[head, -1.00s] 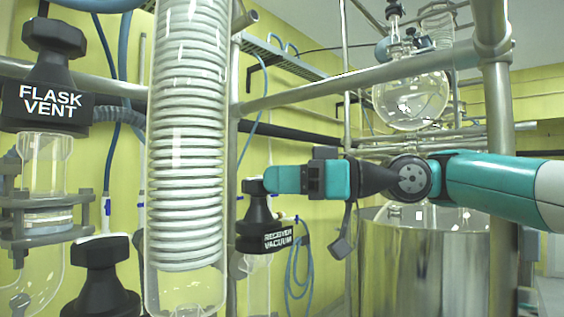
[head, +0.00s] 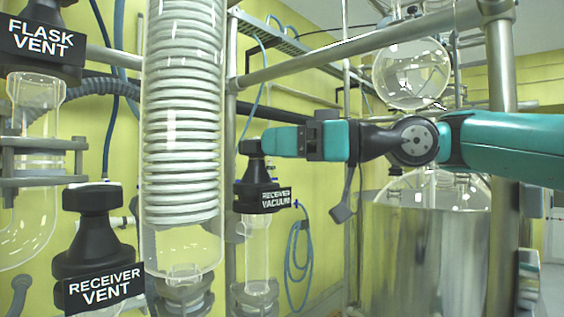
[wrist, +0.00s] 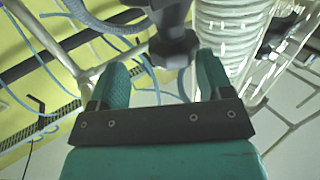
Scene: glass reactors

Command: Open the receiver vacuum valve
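The receiver vacuum valve is a black knob body (head: 260,178) with a white-lettered RECEIVER VACUUM label (head: 276,199), on a glass tube right of the coiled condenser. My gripper (head: 268,142) comes in from the right, level with the knob's narrow top. In the wrist view my two teal fingers (wrist: 163,63) stand apart, and the black knob (wrist: 175,47) shows at the gap between their tips, closer to the right finger. I cannot tell whether a finger touches it. The far finger is hidden in the head view.
The coiled glass condenser (head: 183,120) stands just left of the valve. The black receiver vent valve (head: 98,240) and flask vent valve (head: 40,40) are further left. A metal frame rail (head: 360,45) crosses above my arm. A steel vessel (head: 430,250) stands below it.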

